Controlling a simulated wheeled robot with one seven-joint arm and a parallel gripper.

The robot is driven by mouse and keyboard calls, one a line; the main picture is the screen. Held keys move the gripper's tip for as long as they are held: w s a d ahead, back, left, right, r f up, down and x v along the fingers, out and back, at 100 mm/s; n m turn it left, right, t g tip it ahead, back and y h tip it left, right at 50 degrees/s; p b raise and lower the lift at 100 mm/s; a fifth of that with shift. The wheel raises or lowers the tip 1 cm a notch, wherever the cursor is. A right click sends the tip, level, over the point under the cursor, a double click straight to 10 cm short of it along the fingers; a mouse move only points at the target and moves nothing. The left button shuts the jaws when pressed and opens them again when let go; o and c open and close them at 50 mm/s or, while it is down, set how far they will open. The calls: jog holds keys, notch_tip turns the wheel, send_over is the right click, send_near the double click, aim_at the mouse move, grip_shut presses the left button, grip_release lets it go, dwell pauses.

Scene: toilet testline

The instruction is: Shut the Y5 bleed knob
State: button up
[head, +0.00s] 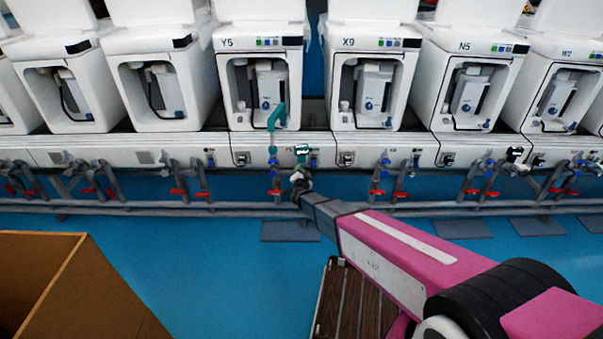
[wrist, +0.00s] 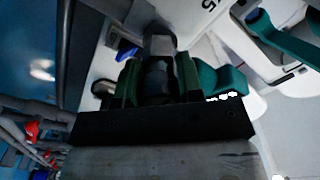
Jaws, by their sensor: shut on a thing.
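The Y5 unit (head: 262,75) is the white machine near the middle of the head view. My gripper (head: 301,152) reaches the white front panel just below it, at the lower right of the unit. In the wrist view my gripper (wrist: 158,78) has its two green-padded fingers closed around a dark knob (wrist: 157,80) with a grey part beyond it. I take this as the Y5 bleed knob. In the head view my gripper hides the knob, and its turn angle cannot be told.
Grey pipes with red valve handles (head: 179,192) run below the panel. A cardboard box (head: 70,285) stands at the lower left. Blue floor (head: 215,255) is clear between.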

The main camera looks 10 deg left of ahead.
dwell(0.3)
jog(key=o, duration=0.6)
jog(key=shift+o, duration=0.2)
jog(key=shift+s, duration=0.15)
jog(key=v, duration=1)
jog(key=shift+s+d, duration=0.2)
jog(key=shift+s, duration=0.05)
jog(key=d+r+n+g, duration=0.2)
jog(key=d+n+g, duration=0.15)
jog(key=d, duration=0.65)
jog(key=d+r+n+g, duration=0.2)
jog(key=d+g, duration=0.3)
jog(key=d, duration=0.4)
jog(key=s+d+r+g+h, duration=0.2)
jog(key=s+d, duration=0.5)
jog(key=d, duration=0.4)
jog(key=s+d+r+g+h, duration=0.2)
jog(key=s+d+r+g, duration=0.2)
jog(key=s+d+g, duration=0.3)
jog(key=s+d+n, duration=0.1)
jog(key=d, duration=0.4)
jog(key=shift+r, duration=0.25)
